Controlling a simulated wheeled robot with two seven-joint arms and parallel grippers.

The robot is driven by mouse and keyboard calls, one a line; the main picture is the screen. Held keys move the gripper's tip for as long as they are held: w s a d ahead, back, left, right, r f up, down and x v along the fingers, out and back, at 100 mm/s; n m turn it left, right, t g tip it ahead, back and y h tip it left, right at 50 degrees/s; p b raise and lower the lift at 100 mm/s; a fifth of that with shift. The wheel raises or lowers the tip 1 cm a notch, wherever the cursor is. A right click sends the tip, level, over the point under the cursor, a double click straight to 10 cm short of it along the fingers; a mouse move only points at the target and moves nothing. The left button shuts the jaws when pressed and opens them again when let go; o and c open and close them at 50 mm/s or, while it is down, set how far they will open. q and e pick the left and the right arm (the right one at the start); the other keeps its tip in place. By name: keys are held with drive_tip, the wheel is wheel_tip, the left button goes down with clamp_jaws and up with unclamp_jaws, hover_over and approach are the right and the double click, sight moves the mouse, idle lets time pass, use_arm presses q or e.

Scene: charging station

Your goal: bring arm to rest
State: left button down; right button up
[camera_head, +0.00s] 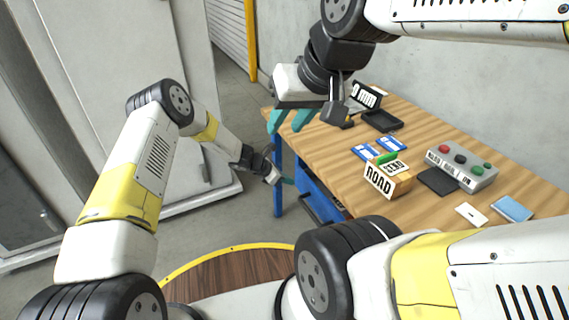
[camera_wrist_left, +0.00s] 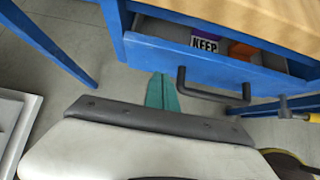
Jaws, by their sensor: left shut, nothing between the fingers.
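My left gripper (camera_head: 288,181) hangs low beside the left edge of the wooden table (camera_head: 420,210), near the blue drawer (camera_head: 312,200). In the left wrist view its teal fingers (camera_wrist_left: 162,93) are together and hold nothing. They are in front of the blue drawer (camera_wrist_left: 200,68) with its dark handle (camera_wrist_left: 215,97), apart from it as far as I can tell. My right gripper (camera_head: 284,127) is above the far left corner of the table. Its two teal fingers are apart, with nothing seen between them.
The drawer stands partly open, with a KEEP label (camera_wrist_left: 204,44) and an orange thing (camera_wrist_left: 241,50) inside. On the table are a NOAD box (camera_head: 380,180), blue cards (camera_head: 367,152), a grey button box (camera_head: 462,166) and a black tray (camera_head: 383,121). Grey cabinets (camera_head: 110,60) stand left.

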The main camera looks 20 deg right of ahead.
use_arm(q)
drive_tip(key=s+a+r+m+y, duration=0.1)
drive_tip(key=s+a+r+m, duration=0.25)
drive_tip(key=a+r, duration=0.6)
drive_tip(key=s+a+r+m+t, duration=0.15)
drive_tip(key=a+r+m, duration=0.25)
drive_tip(key=r, duration=1)
drive_tip(key=s+a+r+m+y, duration=0.1)
drive_tip(key=s+a+r+m, duration=0.25)
drive_tip(key=a+r, duration=0.6)
drive_tip(key=s+a+r+m+t+y, duration=0.1)
drive_tip(key=s+a+r+m, duration=0.4)
drive_tip(key=s, duration=0.6)
drive_tip(key=s+a+r+m+t+y, duration=0.2)
drive_tip(key=s+a+r+m+y, duration=0.1)
drive_tip(key=s+a+r, duration=0.4)
drive_tip(key=s+a+m, duration=0.1)
drive_tip(key=s+a, duration=0.2)
drive_tip(key=s, duration=0.1)
drive_tip(key=shift+s+a+r+m+y, duration=0.2)
drive_tip(key=shift+s+m+y, duration=0.1)
drive_tip(key=shift+s+m, duration=0.1)
